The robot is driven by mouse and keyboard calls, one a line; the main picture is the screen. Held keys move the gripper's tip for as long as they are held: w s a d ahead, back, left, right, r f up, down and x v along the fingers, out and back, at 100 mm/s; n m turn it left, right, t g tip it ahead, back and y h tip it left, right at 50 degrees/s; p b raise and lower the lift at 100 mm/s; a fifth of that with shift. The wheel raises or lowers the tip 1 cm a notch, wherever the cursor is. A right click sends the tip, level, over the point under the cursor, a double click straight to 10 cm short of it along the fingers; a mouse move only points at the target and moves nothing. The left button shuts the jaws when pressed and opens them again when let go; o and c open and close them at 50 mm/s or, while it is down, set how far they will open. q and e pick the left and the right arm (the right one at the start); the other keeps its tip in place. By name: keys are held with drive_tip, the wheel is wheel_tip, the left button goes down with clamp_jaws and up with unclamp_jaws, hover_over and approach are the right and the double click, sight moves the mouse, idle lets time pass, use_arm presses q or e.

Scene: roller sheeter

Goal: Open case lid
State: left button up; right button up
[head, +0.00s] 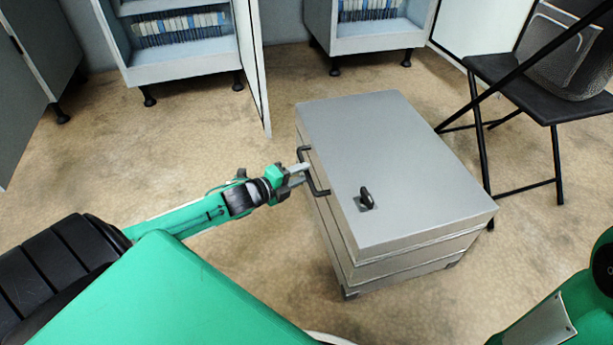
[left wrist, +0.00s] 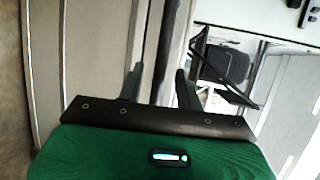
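The grey metal case (head: 385,160) stands on the floor in the middle of the head view, with its flat lid shut. A black bar handle (head: 321,191) is on the case's left side, and a small black fitting (head: 366,199) is on the lid's top near the front. My left gripper (head: 302,172) is at the side handle. In the left wrist view its two fingers (left wrist: 159,88) stand apart, with the dark handle bar (left wrist: 168,45) between them and narrow gaps visible on both sides. My right gripper is out of view.
A black folding chair (head: 535,95) with a dark bag-like object on it stands to the right of the case. Open cabinets (head: 185,65) stand behind, one with its door reaching toward the case. Brown floor is clear left of the case.

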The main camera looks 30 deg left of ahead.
use_arm(q)
drive_tip(key=shift+b+x, duration=0.55)
drive_tip(key=shift+x, duration=0.85)
clamp_jaws()
